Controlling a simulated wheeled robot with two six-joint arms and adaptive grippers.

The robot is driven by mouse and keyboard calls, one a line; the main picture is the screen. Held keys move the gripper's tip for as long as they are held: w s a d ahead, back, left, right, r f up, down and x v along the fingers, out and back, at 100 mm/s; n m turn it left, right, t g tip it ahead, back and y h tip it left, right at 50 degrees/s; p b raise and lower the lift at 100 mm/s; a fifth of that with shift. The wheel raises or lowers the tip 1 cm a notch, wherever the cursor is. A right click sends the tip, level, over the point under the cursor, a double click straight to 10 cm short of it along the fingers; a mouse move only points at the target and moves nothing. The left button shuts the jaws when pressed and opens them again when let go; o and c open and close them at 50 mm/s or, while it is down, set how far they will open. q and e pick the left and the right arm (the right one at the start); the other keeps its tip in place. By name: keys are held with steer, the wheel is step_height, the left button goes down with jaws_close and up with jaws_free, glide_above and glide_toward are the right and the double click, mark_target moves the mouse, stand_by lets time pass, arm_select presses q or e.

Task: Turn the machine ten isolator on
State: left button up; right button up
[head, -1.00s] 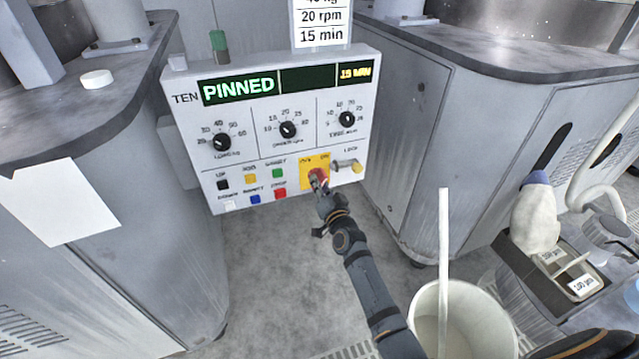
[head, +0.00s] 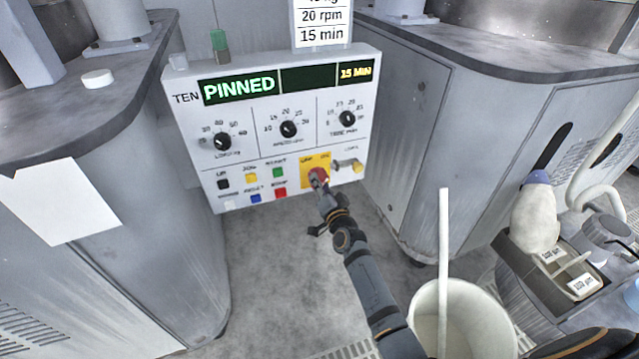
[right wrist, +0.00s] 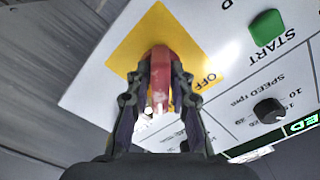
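The machine ten isolator has a red handle (head: 318,177) on a yellow plate (head: 307,165) at the lower right of the white control panel marked TEN (head: 270,146). My right gripper (head: 322,190) reaches it from below. In the right wrist view, my right gripper's fingers (right wrist: 161,88) lie on both sides of the red handle (right wrist: 160,70) and appear shut on it. The word OFF is readable beside the handle there; the exact handle angle is hard to tell. The panel display (head: 239,87) reads PINNED and 15 MIN. My left gripper is not in view.
Left of the isolator are several coloured buttons, including a red one (head: 280,193) and a green one (head: 278,172). A small metal lock part (head: 347,166) sits just to its right. A white bucket (head: 462,310) with a rod stands at lower right. Grey machine cabinets flank the panel.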

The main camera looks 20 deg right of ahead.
steer(key=shift+o, duration=1.2)
steer(key=shift+s, duration=0.1)
steer(key=s, duration=1.1)
steer(key=shift+s+d, duration=0.2)
steer(key=shift+s, duration=0.2)
